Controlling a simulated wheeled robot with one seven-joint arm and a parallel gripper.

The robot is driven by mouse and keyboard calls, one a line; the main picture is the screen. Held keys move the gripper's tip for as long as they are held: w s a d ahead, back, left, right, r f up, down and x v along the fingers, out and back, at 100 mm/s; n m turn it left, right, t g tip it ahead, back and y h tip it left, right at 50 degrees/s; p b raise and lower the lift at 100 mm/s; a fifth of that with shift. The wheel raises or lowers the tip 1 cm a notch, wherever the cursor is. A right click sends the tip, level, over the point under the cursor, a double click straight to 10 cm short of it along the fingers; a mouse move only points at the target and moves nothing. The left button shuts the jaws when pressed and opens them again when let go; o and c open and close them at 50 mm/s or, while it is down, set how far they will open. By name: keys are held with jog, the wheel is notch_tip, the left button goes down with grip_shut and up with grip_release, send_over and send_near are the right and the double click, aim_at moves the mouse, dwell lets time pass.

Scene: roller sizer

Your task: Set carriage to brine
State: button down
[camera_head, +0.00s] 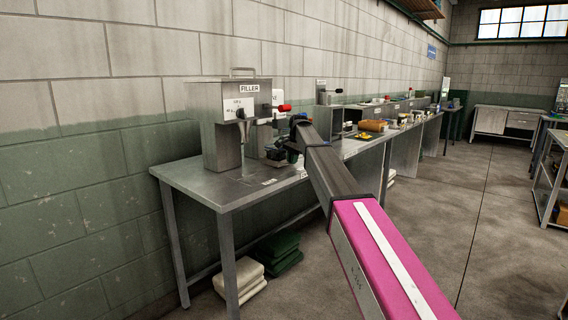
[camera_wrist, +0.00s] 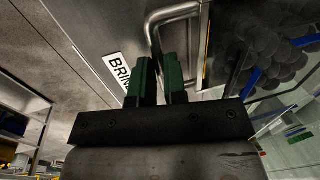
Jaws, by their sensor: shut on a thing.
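In the wrist view, my gripper (camera_wrist: 160,70) has its green fingers closed around one leg of a bent metal handle (camera_wrist: 178,13), which I take to be the carriage handle. The gripper, the handle and most of the carriage are too small or hidden behind my arm there.
A steel box marked "FILLER" (camera_head: 222,122) stands at the table's left end against the wall. A red-knobbed lever (camera_head: 285,108) is beside it. Other benches with small goods continue along the wall. Folded cloths (camera_head: 240,277) lie under the table.

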jog(key=shift+w+d, duration=0.7)
jog(key=shift+w, duration=0.25)
jog(key=c, duration=1.2)
grip_release()
jog(key=shift+o, duration=0.2)
jog(key=shift+r, duration=0.1)
notch_tip(320, 180, up, 10)
jog(key=s+d, duration=0.1)
jog(key=shift+s+d+r, duration=0.15)
jog(key=shift+d+r, duration=0.05)
jog(key=shift+d, duration=0.15)
